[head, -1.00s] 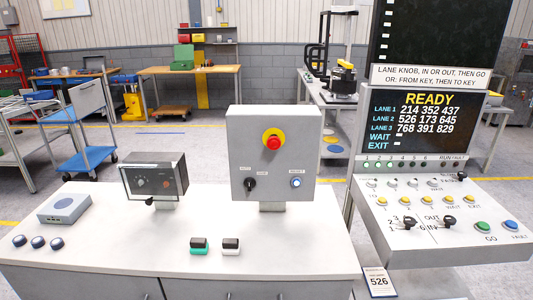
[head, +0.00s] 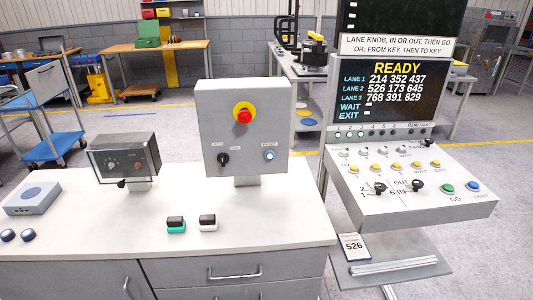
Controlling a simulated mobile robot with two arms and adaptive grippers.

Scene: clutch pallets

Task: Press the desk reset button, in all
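The desk (head: 110,237) has a white top and grey drawers below. A grey control box (head: 215,100) stands upright on it. The box carries a red mushroom button (head: 244,116) on a yellow ring, a black selector knob (head: 223,160), and a small round button with a blue-white face (head: 269,155) at its lower right. The label above that small button is too small to read surely; it looks like RESET. Neither of my grippers is in view.
A dark meter box (head: 125,159), two stamp-like blocks, one green-based (head: 176,225) and one white-based (head: 208,222), and a grey-blue box (head: 33,198) stand on the desk. Right of it is a sloped console (head: 440,210) under a READY screen (head: 390,90). Floor shows between the workbenches behind.

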